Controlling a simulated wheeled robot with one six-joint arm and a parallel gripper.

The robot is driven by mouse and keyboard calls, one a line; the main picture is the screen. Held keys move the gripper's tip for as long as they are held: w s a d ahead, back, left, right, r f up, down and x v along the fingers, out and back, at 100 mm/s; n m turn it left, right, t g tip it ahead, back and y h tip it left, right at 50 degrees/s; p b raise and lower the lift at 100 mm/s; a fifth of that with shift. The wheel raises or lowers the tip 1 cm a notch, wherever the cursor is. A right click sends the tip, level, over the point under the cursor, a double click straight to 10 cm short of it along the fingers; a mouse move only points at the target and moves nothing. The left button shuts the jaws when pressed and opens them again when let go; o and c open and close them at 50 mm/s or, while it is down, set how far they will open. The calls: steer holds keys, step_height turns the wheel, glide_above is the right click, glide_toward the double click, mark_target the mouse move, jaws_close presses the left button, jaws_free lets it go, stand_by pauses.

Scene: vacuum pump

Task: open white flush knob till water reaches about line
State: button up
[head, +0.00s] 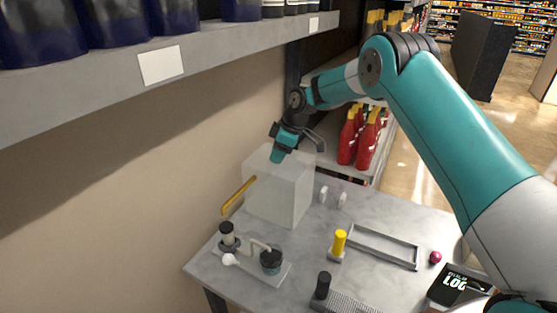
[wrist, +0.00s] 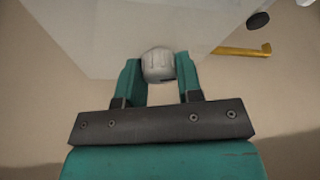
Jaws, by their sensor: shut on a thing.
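My gripper (head: 279,155) is at the upper back edge of a translucent whitish box (head: 278,190), on its wall side. In the wrist view, its teal fingers stand either side of a round white knob (wrist: 158,65) and are shut on it. The knob sits against the pale face of the box, which fills the top of that view (wrist: 95,35). In the head view the knob is hidden behind the gripper. I cannot make out any water or level line in the box.
A yellow lever (head: 238,195) sticks out left of the box. A small pump assembly (head: 270,262) stands in front. A yellow-topped post (head: 339,243), a grey frame (head: 385,245) and a dark red ball (head: 435,257) are on the table. A shelf (head: 180,70) overhangs the left.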

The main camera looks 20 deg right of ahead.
steer(key=shift+n+g+b, duration=0.45)
steer(key=shift+n+g, duration=0.05)
steer(key=shift+n, duration=0.8)
steer(key=shift+y, duration=0.3)
steer(key=o, duration=0.9)
steer(key=shift+r, duration=0.1)
steer(key=p+v, duration=0.4)
steer(key=v, duration=1.3)
steer(key=shift+w+r+p, duration=0.1)
steer(key=shift+r+p, duration=0.1)
steer(key=shift+p, duration=0.1)
